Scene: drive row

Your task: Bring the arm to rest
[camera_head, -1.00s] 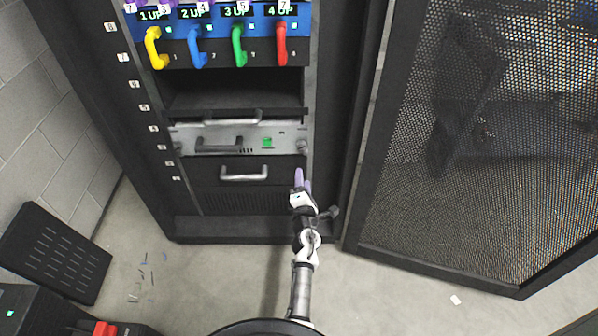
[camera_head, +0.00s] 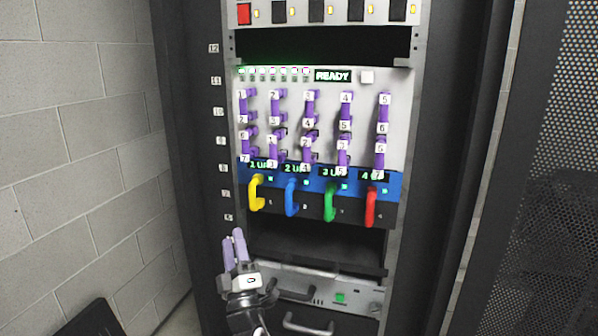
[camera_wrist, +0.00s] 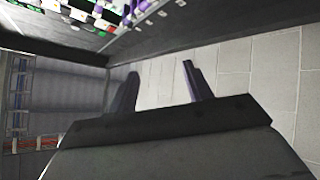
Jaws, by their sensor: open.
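My gripper (camera_head: 234,252) is in the lower middle of the head view, its purple fingers pointing up. It shows in front of the left side of the rack (camera_head: 203,120), lower left of the yellow handle. In the wrist view my gripper (camera_wrist: 156,85) has its two dark fingers apart, with nothing between them. Whether it touches the rack cannot be told from these frames. My arm runs down out of the head view below the gripper.
The rack holds a panel of purple levers (camera_head: 310,110) and yellow (camera_head: 257,193), blue (camera_head: 291,198), green (camera_head: 330,201) and red (camera_head: 371,206) handles. Below are a dark empty slot (camera_head: 310,245) and a grey unit. A block wall (camera_head: 80,150) stands left, a mesh door (camera_head: 545,200) right.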

